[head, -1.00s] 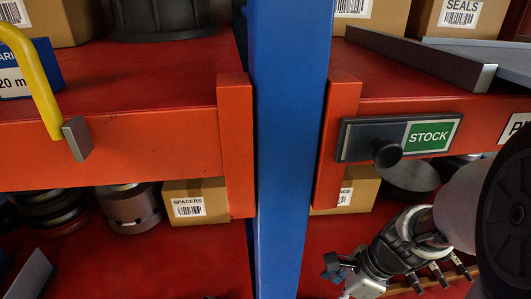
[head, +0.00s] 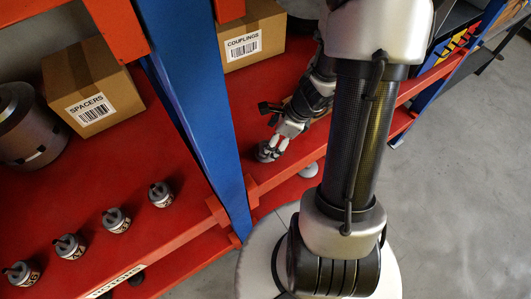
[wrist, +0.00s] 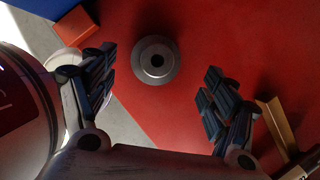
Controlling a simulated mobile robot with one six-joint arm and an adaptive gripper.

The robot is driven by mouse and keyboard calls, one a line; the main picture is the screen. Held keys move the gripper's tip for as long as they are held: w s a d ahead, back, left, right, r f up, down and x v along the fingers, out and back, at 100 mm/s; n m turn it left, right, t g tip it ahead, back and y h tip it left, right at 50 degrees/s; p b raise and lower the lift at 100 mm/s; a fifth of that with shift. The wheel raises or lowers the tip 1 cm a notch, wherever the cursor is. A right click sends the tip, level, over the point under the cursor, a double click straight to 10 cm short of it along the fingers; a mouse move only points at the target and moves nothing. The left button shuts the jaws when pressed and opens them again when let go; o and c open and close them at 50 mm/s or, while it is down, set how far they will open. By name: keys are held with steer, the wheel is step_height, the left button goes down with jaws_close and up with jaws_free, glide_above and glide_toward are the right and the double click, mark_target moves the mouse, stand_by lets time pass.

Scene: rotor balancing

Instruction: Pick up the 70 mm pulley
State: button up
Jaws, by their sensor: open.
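A grey round pulley (wrist: 155,58) with a dark centre hole sits on the red shelf in the wrist view. It lies between and a little beyond my fingertips, with clear gaps on both sides. In the head view a small grey part (head: 266,152), apparently the same pulley, is on the red shelf right of the blue post, just below my gripper (head: 280,147). My gripper in the wrist view (wrist: 160,72) is open and empty, its two dark-padded fingers spread wide. I cannot read the pulley's size.
The blue post (head: 195,110) stands left of my arm. A couplings box (head: 243,45) is behind, and a spacers box (head: 92,90) is on the left shelf. Several small labelled parts (head: 116,220) line that shelf's front. A cardboard edge (wrist: 277,125) lies near my right finger.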

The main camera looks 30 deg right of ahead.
steer(key=b+x, duration=0.3)
steer(key=x, duration=0.2)
steer(key=shift+s+a+f, duration=0.1)
steer(key=shift+a+f, duration=0.15)
steer(key=shift+f, duration=0.1)
steer(key=shift+r, duration=0.1)
steer(key=shift+c, duration=0.5)
steer(key=c, duration=1.2)
steer(key=shift+c, duration=0.2)
